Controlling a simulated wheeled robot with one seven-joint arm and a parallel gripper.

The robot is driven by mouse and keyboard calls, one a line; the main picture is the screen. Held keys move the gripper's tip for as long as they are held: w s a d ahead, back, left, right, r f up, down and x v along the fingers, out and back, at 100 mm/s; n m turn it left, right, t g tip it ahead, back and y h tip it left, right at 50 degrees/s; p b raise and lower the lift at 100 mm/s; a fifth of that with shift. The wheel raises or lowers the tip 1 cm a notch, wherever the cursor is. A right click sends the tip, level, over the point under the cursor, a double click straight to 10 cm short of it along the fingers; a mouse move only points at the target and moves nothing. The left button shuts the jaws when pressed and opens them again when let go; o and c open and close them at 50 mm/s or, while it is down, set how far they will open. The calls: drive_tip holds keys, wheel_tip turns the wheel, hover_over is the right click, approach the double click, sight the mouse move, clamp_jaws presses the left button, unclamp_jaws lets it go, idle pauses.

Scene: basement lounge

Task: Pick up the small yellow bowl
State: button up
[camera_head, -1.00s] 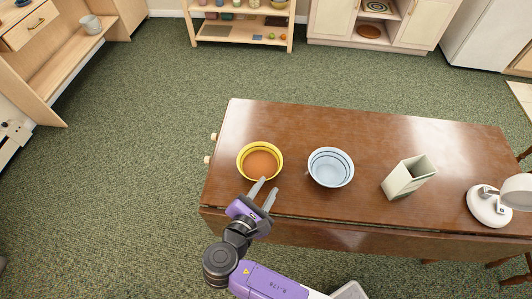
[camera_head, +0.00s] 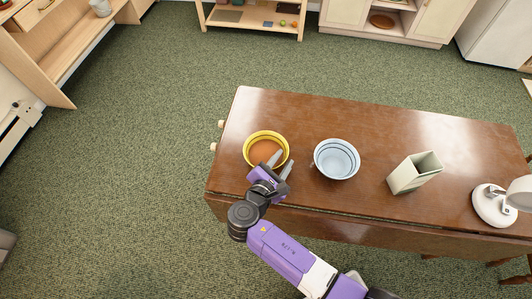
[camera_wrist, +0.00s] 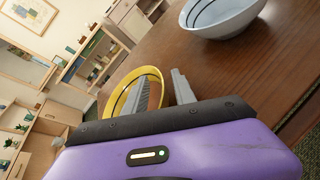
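The small yellow bowl (camera_head: 265,148) stands upright on the left end of the brown wooden table (camera_head: 300,110). Its inside looks orange-brown. My gripper (camera_head: 282,162) is open, with its two fingers apart at the near right side of the bowl. In the head view the left finger overlaps the bowl's near rim. In the wrist view the yellow bowl (camera_wrist: 126,88) is partly hidden behind the left finger, while the right finger stands outside it. I cannot tell whether a finger touches the rim.
A light blue bowl (camera_head: 337,159) stands close to the right of my gripper. A pale green square vase (camera_head: 414,172) and a white lamp (camera_head: 494,205) stand farther right. The table's far side is clear. Shelves (camera_head: 256,20) line the back of the room.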

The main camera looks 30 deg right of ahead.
drive_tip(key=c, duration=0.6)
clamp_jaws()
drive_tip(key=shift+f, duration=0.1)
idle(0.6)
